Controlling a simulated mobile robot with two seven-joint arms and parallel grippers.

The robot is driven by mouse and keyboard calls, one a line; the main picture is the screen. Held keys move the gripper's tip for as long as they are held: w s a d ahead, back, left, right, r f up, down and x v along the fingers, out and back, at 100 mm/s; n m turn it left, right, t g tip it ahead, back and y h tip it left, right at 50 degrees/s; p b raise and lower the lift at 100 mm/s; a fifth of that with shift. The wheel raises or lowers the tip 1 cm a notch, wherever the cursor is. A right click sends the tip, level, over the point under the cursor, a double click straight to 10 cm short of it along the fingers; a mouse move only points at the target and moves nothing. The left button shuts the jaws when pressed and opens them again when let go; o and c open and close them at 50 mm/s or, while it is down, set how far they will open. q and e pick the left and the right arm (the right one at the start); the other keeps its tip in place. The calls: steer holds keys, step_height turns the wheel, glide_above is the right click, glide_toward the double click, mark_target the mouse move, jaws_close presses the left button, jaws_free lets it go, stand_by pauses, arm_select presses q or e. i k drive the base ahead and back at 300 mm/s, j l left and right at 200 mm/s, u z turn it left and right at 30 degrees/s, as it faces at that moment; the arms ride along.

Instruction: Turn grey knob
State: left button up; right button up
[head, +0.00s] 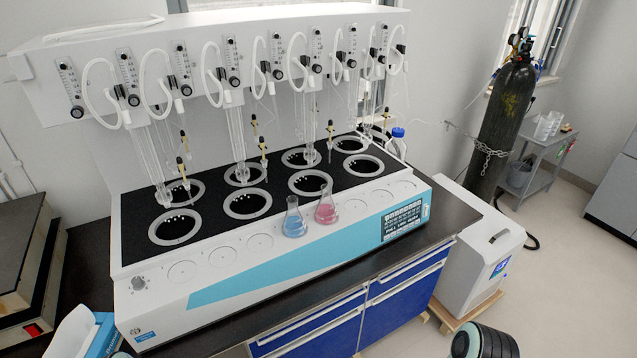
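The grey knob (139,283) is a small round dial on the sloped front panel of the multi distiller (230,290), near its left front corner. Nothing touches it. Its pointer mark is too small to read. The distiller is a long white unit with a teal stripe, a black top with several ringed openings, and a control panel (403,222) at its right end. Small dark knobs also sit on the flow meters of the upper white panel (40,60). Neither of my grippers is in view.
A blue flask (293,222) and a pink flask (326,210) stand on the distiller's front ledge. A white and blue box (88,337) lies at the lower left, near a dark case (22,260). A gas cylinder (507,115) and a white cabinet (480,255) stand right.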

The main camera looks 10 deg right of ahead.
mark_target(137, 281)
steer(key=u, duration=1.25)
